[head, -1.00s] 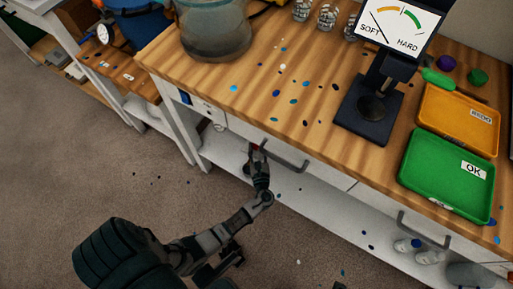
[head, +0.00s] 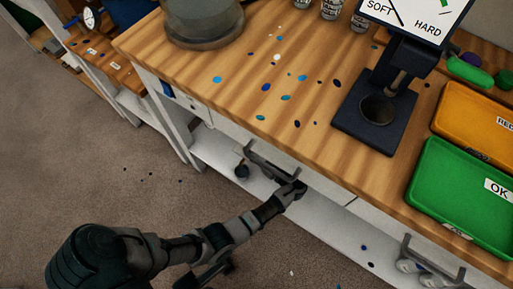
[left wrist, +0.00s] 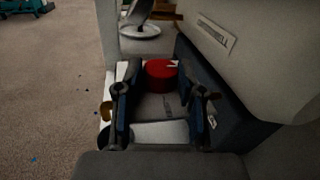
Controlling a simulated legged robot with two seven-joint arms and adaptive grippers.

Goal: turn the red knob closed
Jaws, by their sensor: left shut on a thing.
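The red knob (left wrist: 160,72) shows in the left wrist view, round, with a small pale mark near its right edge. My left gripper (left wrist: 162,88) has one finger on each side of it and is shut on it. The exact contact at the fingertips is hard to see. In the head view my left arm reaches in from the lower left to the bench front, and the gripper (head: 243,168) is small and dark below the bench edge, partly hidden by a drawer handle. I cannot make out the knob there. My right gripper is not in view.
The drawer handle (head: 271,162) is close to my left wrist. A second handle (head: 432,258) sticks out further right. On the wooden bench (head: 225,110) stand a dark gauge stand (head: 370,128), a green tray (head: 462,215) and an orange tray (head: 475,118). Carpet lies open at left.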

